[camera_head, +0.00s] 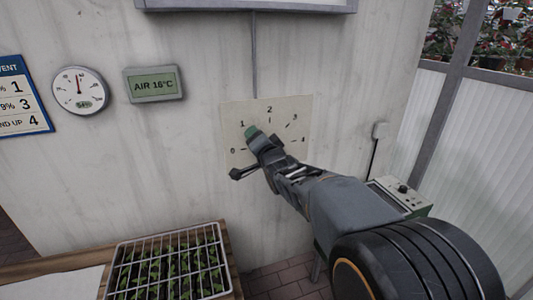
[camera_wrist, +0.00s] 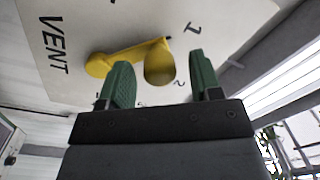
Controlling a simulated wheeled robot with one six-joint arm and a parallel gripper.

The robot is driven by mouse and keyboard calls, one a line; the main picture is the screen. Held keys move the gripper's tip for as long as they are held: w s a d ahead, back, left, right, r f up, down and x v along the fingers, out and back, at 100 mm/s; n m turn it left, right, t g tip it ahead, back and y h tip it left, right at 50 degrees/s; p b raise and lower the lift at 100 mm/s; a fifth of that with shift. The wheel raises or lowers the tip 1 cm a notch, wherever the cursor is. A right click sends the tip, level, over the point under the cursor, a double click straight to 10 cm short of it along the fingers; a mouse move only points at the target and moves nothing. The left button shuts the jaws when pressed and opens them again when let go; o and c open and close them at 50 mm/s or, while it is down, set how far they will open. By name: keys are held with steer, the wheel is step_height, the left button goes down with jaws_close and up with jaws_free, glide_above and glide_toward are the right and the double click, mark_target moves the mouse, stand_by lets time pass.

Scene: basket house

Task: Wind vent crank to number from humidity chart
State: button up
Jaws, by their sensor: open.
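The yellow crank (camera_wrist: 125,56) is mounted on the pale vent plate (camera_head: 295,108), which carries the numbers 0 to 4. In the wrist view its knob (camera_wrist: 160,66) lies between the two green fingertips of my gripper (camera_wrist: 162,78), with visible gaps on both sides. A small dark tip at the crank's end lies near the 1. In the head view my gripper (camera_head: 252,132) is over the plate near the 1 and hides the crank.
A display (camera_head: 154,84) reads AIR 16°C. A seedling tray (camera_head: 112,262) under a wire grid stands on a wooden bench at the lower left. A control box (camera_head: 405,196) stands below right of the plate, partly behind my arm. The wall around the plate is mostly clear.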

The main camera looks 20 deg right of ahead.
steer(key=s, duration=1.1)
steer(key=shift+s+f, duration=0.15)
steer(key=shift+s, duration=0.25)
steer(key=s+a+f+n+g+p, duration=0.2)
steer(key=s+f+n+g+p, duration=0.2)
steer(key=s+g, duration=0.3)
steer(key=s+a+f+n+g+p, duration=0.3)
steer(key=s+f+n+g+p, duration=0.1)
steer(key=s+n+g, duration=0.3)
steer(key=shift+f+g+y, duration=0.3)
steer(key=shift+f+g, duration=0.1)
steer(key=shift+f, duration=0.1)
steer(key=shift+s, duration=0.1)
